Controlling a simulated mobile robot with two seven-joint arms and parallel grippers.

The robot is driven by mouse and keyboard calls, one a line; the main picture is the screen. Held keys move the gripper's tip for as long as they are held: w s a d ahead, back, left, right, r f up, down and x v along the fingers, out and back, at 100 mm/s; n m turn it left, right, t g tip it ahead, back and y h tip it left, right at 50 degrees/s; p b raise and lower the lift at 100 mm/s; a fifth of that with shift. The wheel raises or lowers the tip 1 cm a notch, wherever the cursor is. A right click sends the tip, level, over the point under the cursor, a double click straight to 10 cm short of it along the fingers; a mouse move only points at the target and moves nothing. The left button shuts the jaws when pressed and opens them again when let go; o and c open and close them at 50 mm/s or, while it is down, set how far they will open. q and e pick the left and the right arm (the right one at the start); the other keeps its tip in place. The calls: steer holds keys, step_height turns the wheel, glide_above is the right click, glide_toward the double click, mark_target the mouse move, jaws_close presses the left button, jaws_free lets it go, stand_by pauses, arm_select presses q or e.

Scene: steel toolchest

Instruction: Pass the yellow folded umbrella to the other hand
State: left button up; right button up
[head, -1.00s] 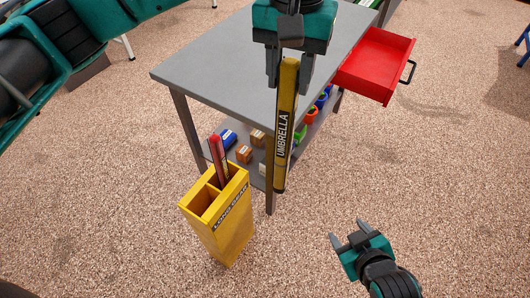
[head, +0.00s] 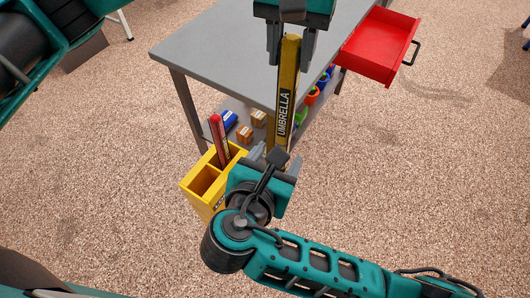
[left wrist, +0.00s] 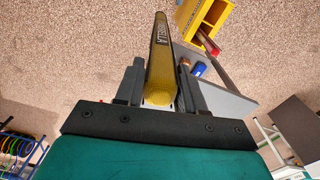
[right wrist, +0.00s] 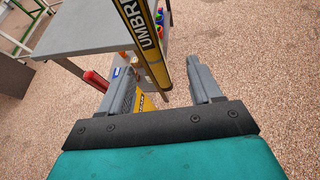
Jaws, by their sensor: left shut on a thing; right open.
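The yellow folded umbrella (head: 287,95) with a black "UMBRELLA" label hangs upright in front of the grey table. My left gripper (head: 290,55) is shut on its top end; the left wrist view shows the umbrella (left wrist: 161,65) between both fingers. My right gripper (head: 268,155) is at the umbrella's lower end in the head view, and its wrist hides the bottom tip. In the right wrist view the umbrella (right wrist: 146,40) passes between the open fingers or just beyond them; I cannot tell which. The right gripper is not closed on it.
A yellow long-gear bin (head: 203,182) with a red item (head: 218,140) in it stands close by my right wrist. The grey table (head: 220,60) has a lower shelf with blocks and cups. An open red drawer (head: 380,45) juts out at right. The right floor is clear.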

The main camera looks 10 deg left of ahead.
mark_target(282, 125)
steer(key=shift+n+t, duration=0.3)
steer(key=shift+n, duration=0.3)
steer(key=x, duration=0.3)
steer(key=a+x, duration=0.1)
steer(key=x, duration=0.3)
steer(key=r+x, duration=0.1)
steer(key=x, duration=0.2)
steer(key=shift+w+a, duration=0.3)
steer(key=shift+w, duration=0.35)
steer(key=shift+c, duration=0.2)
arm_select(q)
steer(key=shift+d, duration=0.1)
arm_select(e)
steer(key=shift+a, duration=0.1)
steer(key=c, duration=1)
arm_select(q)
steer(key=o, duration=0.6)
arm_select(e)
jaws_close()
arm_select(q)
steer(key=o, duration=0.5)
steer(key=shift+o, duration=0.2)
steer(key=shift+r, duration=0.1)
